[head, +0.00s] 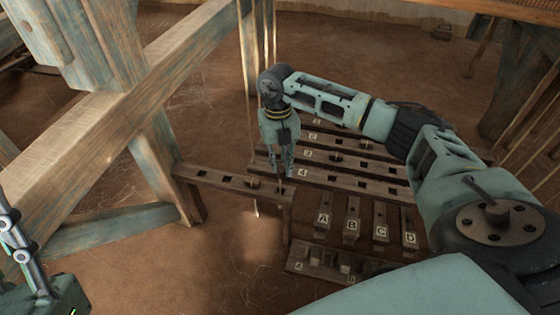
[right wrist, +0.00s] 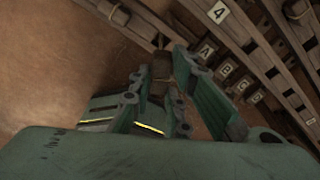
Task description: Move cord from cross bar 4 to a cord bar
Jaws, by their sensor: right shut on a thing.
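My right gripper (head: 283,172) points down over the right end of a slotted wooden bar (head: 215,178). In the right wrist view its fingers (right wrist: 161,88) are closed around a brown piece of the cord (right wrist: 160,68). A thin strand shows just beyond it. Whether it touches the bar is unclear. Cross bar 4 (head: 345,184) lies to the right of the gripper; its number plate also shows in the right wrist view (right wrist: 218,12). No label is visible on the slotted bar. Grey and green parts of my left arm show at the lower left; its jaws are not clear.
Further numbered bars (head: 350,155) lie behind bar 4. Short wooden bars lettered A (head: 323,221) to D stand in front of it. A low rack (head: 330,265) sits nearer. Loom posts and beams (head: 160,90) stand at the left. Bare earth floor is clear in the lower middle.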

